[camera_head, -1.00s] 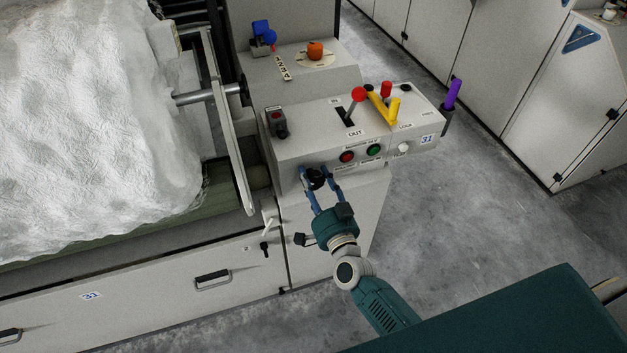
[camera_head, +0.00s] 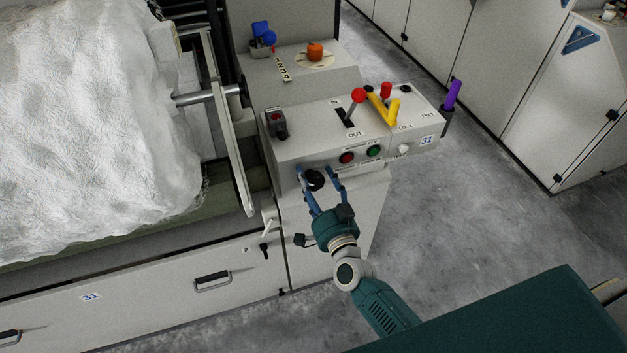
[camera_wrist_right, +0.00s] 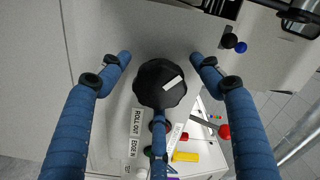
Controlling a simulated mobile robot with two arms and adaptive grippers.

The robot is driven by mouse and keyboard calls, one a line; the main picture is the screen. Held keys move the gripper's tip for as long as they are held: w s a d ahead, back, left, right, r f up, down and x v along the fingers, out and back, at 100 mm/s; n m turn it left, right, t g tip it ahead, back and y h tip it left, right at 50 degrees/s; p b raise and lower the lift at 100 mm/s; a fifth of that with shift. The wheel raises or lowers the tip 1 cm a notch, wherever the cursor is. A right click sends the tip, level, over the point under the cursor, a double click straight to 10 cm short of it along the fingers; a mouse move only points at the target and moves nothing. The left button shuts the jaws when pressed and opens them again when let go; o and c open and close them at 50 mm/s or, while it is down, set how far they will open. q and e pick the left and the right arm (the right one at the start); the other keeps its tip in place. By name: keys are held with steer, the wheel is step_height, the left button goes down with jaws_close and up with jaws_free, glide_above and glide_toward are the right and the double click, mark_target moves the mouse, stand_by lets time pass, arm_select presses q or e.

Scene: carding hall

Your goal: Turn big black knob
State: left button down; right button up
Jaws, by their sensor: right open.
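In the wrist view the gripper (camera_wrist_right: 160,75) has two fingertips at the upper left and upper right of the knob, with visible gaps. A third finger reaches up from below, near the knob's lower edge; I cannot tell if it touches. My left gripper is out of view.
The control box (camera_head: 300,150) carries a red-knobbed lever (camera_head: 358,96), a yellow lever (camera_head: 384,108), a red button (camera_head: 347,158) and a green button (camera_head: 374,151). A purple handle (camera_head: 453,93) stands at its right end. White fibre (camera_head: 90,120) fills the left. Grey floor lies right.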

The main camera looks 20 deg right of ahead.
steer(key=s, duration=1.2)
steer(key=shift+d, duration=0.2)
steer(key=w+n+p, duration=0.1)
steer(key=w+n, duration=0.8)
steer(key=w, duration=0.1)
steer(key=shift+a+r, duration=0.1)
steer(key=shift+a, duration=0.05)
stand_by(0.4)
steer(key=c, duration=1.1)
